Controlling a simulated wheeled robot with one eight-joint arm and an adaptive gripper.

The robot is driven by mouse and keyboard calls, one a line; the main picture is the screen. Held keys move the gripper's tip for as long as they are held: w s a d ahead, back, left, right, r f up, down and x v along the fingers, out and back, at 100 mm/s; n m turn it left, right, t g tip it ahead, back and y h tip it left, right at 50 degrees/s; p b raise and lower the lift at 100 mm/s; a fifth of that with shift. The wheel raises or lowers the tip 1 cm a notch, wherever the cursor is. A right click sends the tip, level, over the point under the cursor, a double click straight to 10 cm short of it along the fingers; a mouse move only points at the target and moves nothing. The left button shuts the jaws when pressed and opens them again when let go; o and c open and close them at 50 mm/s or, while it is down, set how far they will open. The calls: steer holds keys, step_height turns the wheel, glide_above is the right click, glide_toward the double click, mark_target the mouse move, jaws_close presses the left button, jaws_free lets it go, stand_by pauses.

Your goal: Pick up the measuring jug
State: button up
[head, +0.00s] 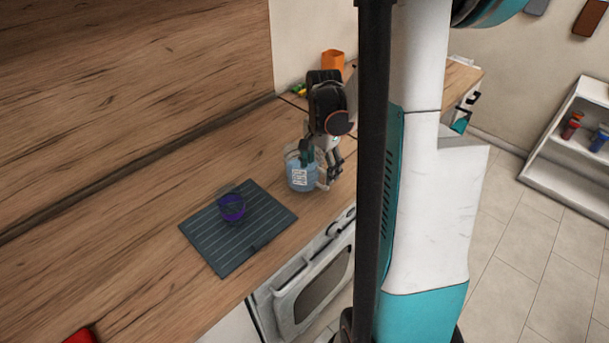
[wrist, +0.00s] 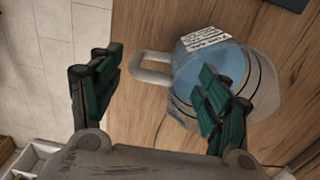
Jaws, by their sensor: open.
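The measuring jug (head: 301,175) is a blue, see-through vessel with a white printed label and a pale handle. It stands on the wooden counter, right of the dark mat. In the wrist view the jug (wrist: 245,62) lies ahead on the right, with its handle (wrist: 152,67) pointing left. My gripper (head: 320,160) is at the jug. In the wrist view my gripper (wrist: 160,95) is open, with green-padded fingers. The handle lies between the two fingers' lines, and the right finger overlaps the jug's body. I cannot tell whether any finger touches it. Part of the jug is hidden by my gripper.
A dark ribbed mat (head: 266,208) with a purple cup (head: 232,207) lies left of the jug. An orange container (head: 333,61) stands farther back. A white oven (head: 308,290) is below the counter's front edge. The counter (head: 130,235) left of the mat is mostly clear.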

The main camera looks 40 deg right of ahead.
mark_target(322, 185)
steer(key=shift+s+d+f+b, duration=0.15)
steer(key=shift+f+b, duration=0.45)
steer(key=shift+f, duration=1.2)
steer(key=shift+s+f+b, duration=0.25)
steer(key=shift+f+b, duration=0.3)
steer(key=shift+f, duration=1.2)
steer(key=shift+r, duration=0.1)
steer(key=c, duration=1.7)
steer(key=shift+o, duration=0.2)
steer(key=shift+r, duration=0.15)
step_height(322, 185, up, 20)
steer(key=p, duration=0.5)
steer(key=shift+f+p, duration=0.2)
steer(key=shift+p, duration=0.1)
